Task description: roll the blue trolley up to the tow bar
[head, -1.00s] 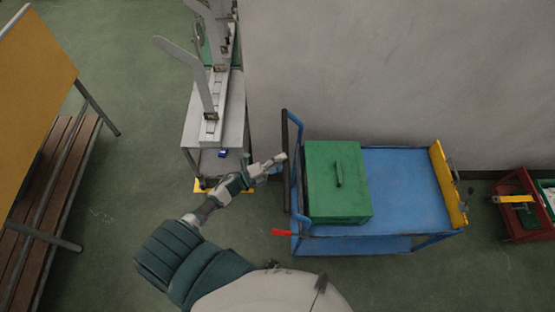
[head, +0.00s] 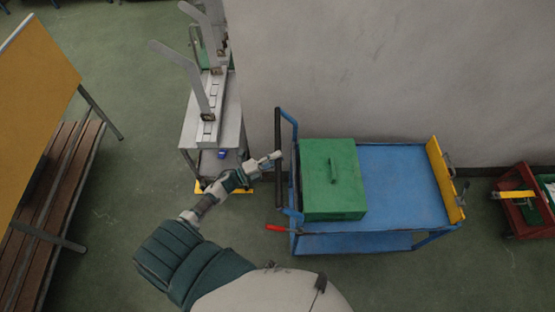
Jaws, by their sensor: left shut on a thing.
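The blue trolley (head: 405,185) stands along the wall, with a black push handle (head: 278,170) on its left end and a yellow plate (head: 446,180) on its right end. A green lidded box (head: 333,180) sits on its deck. My left gripper (head: 276,157) is shut on the black push handle; its fingertips are small in the head view. A yellow bar (head: 514,194) shows on a red cart (head: 521,222) to the right, apart from the trolley; I cannot tell whether it is the tow bar. My right gripper is not in view.
A grey stand (head: 229,128) with upright sock boards is left of the trolley, with yellow floor marking (head: 240,190) at its foot. The wall (head: 390,70) runs behind the trolley. A slatted bench (head: 60,190) and yellow panel (head: 35,85) are at far left. The floor in front is clear.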

